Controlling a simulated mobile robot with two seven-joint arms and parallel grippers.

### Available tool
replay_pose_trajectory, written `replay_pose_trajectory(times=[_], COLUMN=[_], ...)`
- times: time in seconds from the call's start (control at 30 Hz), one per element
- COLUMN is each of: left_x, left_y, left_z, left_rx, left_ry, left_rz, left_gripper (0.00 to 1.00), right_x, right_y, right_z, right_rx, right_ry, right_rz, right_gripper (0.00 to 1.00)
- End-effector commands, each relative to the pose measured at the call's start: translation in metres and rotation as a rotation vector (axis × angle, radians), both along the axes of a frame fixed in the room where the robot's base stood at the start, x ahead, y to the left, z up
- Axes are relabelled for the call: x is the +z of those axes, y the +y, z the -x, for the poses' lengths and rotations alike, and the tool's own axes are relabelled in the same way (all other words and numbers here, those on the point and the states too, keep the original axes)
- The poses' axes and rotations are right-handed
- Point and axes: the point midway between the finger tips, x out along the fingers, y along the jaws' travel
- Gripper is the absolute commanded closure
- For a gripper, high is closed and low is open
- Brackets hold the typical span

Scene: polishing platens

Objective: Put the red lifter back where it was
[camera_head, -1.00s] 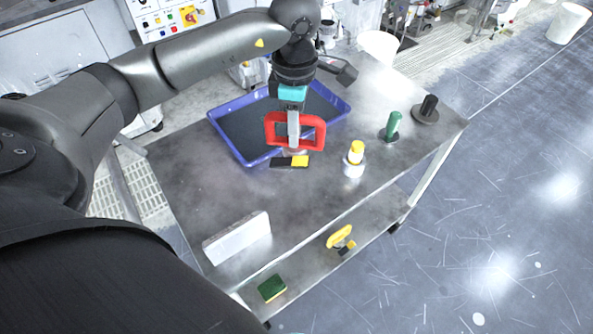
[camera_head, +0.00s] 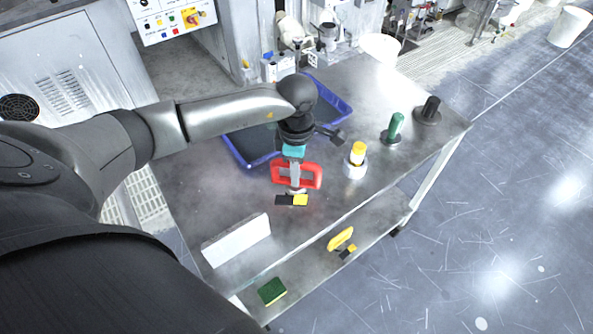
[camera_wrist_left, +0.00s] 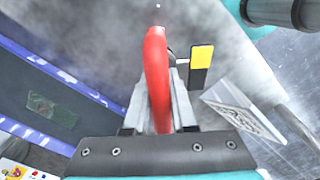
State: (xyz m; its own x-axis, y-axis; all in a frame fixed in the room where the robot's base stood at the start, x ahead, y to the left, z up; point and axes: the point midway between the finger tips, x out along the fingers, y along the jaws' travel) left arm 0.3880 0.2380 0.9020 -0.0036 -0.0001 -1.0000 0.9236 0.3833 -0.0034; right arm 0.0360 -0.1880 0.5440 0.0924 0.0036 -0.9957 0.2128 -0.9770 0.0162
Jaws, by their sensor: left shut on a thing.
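The red lifter (camera_head: 310,171) has a red loop handle and a black and yellow tab at its lower end. My left gripper (camera_head: 295,175) is shut on its handle, pointing down over the table. In the left wrist view the red handle (camera_wrist_left: 156,75) stands between the grey fingers, with the black and yellow tab (camera_wrist_left: 201,62) beyond. The lifter is in front of the blue tray (camera_head: 250,162), over bare metal table top (camera_head: 195,190). I cannot tell whether its base touches the table. My right gripper is not in view.
A white block (camera_head: 236,240) lies near the table's front edge. A yellow-topped holder (camera_head: 356,162), a green-handled tool (camera_head: 394,128) and a black-handled one (camera_head: 428,110) stand to the right. A yellow lifter (camera_head: 341,238) and a green sponge (camera_head: 272,291) lie on the lower shelf.

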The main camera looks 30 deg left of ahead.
Motion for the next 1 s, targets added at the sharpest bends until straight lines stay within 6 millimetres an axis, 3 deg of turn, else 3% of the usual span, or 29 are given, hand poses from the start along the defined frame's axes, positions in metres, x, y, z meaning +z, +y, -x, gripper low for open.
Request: replay_pose_trajectory(times=[0.33,0.37,0.6,1.0], left_x=[-0.0011,-0.0024,-0.0018,0.0076], left_y=[-0.0002,-0.0001,-0.0001,0.0002], left_z=[-0.0022,-0.0006,-0.0003,-0.0013], left_rx=[0.0,-0.001,-0.001,-0.001], left_ry=[-0.007,-0.002,-0.001,-0.004], left_rz=[0.001,0.0,0.001,0.0], left_gripper=[1.0,0.73,0.46,0.46], right_x=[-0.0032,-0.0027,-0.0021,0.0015], right_y=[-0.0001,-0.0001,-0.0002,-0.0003], right_z=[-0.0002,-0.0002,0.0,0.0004], right_rx=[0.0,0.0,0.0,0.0], right_ry=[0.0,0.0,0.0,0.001], right_rz=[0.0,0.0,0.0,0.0], right_gripper=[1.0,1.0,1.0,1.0])
